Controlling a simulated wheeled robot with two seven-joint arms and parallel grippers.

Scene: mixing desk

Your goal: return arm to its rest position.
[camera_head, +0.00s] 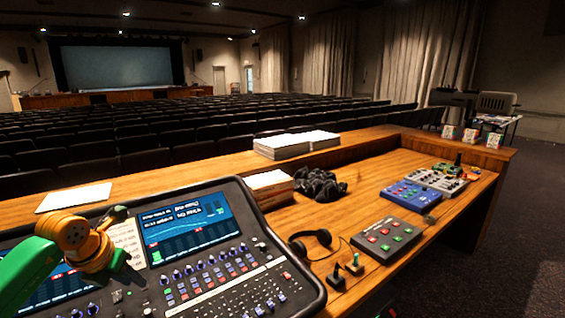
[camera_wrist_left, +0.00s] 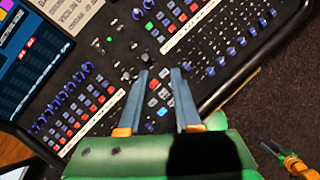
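My left arm comes in from the left in the head view, with green links and an orange wrist, over the mixing console (camera_head: 215,275). Its gripper (camera_head: 134,277) is small and dark there, above the console's controls. In the left wrist view, the left gripper (camera_wrist_left: 160,74) has two grey-blue fingers with orange bases. They are apart, with nothing held between them, above the console's buttons and knobs (camera_wrist_left: 160,92). A green and orange arm part shows at the lower right of the wrist view.
A blue box (camera_head: 409,195), a black cable heap (camera_head: 319,184) and paper stacks (camera_head: 283,145) lie farther back on the wooden desk.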

